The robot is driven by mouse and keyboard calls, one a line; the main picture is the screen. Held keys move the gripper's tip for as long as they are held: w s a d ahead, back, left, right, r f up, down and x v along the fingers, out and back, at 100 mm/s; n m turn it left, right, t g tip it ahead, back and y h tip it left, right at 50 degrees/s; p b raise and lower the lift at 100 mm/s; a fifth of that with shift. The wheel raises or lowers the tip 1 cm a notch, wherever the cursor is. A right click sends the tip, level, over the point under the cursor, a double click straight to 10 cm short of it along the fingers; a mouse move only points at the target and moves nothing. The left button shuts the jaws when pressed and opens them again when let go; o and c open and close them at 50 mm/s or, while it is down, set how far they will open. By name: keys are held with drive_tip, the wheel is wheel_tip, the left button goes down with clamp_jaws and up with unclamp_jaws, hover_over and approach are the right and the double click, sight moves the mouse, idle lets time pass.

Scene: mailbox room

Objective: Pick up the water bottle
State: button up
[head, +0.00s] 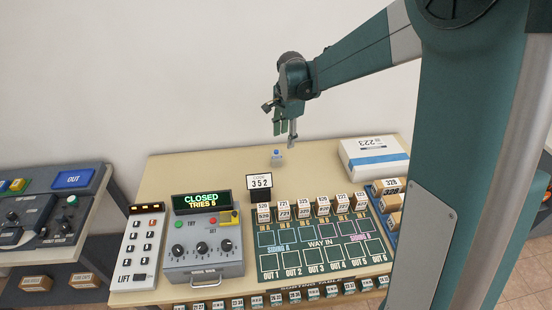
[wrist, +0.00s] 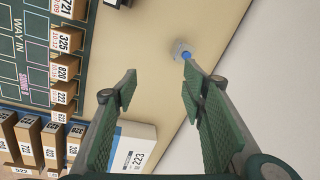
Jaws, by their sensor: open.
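The water bottle (head: 277,154) is small and clear with a blue cap. It stands on the tan table near its back edge, behind the code card marked 352. In the wrist view the bottle (wrist: 181,50) lies beyond my fingertips, closer to the right-hand finger, with its blue cap toward me. My gripper (head: 285,132) is above the bottle in the head view, fingers pointing down. In the wrist view my gripper (wrist: 160,75) has its two green fingers wide apart with nothing between them. The bottle's lower part is hard to make out.
The code card (head: 259,187) stands in front of the bottle. A white box marked 223 (head: 374,157) sits to the right. A control box reading CLOSED (head: 203,240) and a green sorting board (head: 315,262) with several small parcels fill the front. The back left tabletop is clear.

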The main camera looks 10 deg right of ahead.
sight(276, 151)
drive_tip(key=w+a+f+m, duration=0.1)
drive_tip(key=w+f, duration=0.1)
drive_tip(key=f, duration=0.2)
drive_tip(key=w+f+m+g, duration=0.1)
drive_tip(key=w+f, duration=0.2)
drive_tip(key=w+a+f+m, duration=0.1)
drive_tip(key=w+f+m, duration=0.1)
drive_tip(key=w+f, duration=0.1)
drive_tip(key=shift+a+f+g+p, duration=0.3)
drive_tip(key=shift+a+f+p, duration=0.05)
drive_tip(key=shift+f, duration=0.45)
drive_tip(key=shift+f, duration=0.15)
drive_tip(key=shift+f, duration=1.15)
drive_tip(key=shift+f, duration=0.15)
drive_tip(key=shift+d+f, duration=0.1)
drive_tip(key=shift+f, duration=2.35)
drive_tip(key=shift+c, duration=0.3)
drive_tip(key=c, duration=0.8)
